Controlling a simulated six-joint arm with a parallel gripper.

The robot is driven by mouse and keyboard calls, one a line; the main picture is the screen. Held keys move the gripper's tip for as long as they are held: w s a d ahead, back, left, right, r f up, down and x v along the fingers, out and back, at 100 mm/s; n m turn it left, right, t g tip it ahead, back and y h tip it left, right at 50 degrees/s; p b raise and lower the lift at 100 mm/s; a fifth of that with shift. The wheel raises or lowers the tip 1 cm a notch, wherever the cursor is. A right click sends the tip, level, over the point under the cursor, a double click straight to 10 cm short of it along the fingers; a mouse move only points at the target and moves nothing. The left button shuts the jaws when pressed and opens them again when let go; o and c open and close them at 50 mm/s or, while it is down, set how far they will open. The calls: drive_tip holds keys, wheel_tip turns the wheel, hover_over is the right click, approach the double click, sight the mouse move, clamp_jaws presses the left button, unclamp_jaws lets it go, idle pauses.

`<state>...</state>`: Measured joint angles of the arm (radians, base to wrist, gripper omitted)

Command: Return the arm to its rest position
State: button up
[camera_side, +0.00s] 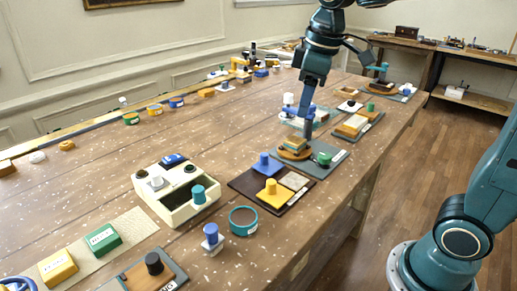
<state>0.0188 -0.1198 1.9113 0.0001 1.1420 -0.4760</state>
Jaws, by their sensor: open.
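My teal arm reaches down from the top of the side view over the long wooden table (225,120). My gripper (309,124) points downward, with its jaws open. It appears just above or behind a grey board (328,162) that carries a stacked wooden block (295,145) and a green knob (323,159). The gap between gripper and board cannot be judged from this view. No held object shows between the fingers, though they are small and partly overlap things behind.
A cream box with knobs (180,212), a dark board with blue and yellow pegs (250,194) and a teal round dish (243,220) stand nearer. Yellow (58,267) and green (103,239) blocks lie front left. More boards crowd the right edge; the left middle is clearer.

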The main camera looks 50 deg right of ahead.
drive_tip(key=s+f+m+t, duration=0.1)
drive_tip(key=s+f+m, duration=0.1)
drive_tip(key=s, duration=0.6)
drive_tip(key=s+f+m+t, duration=0.2)
drive_tip(key=s+m, duration=0.1)
drive_tip(key=s, duration=0.5)
drive_tip(key=shift+a+f, duration=0.3)
drive_tip(key=shift+f, duration=0.05)
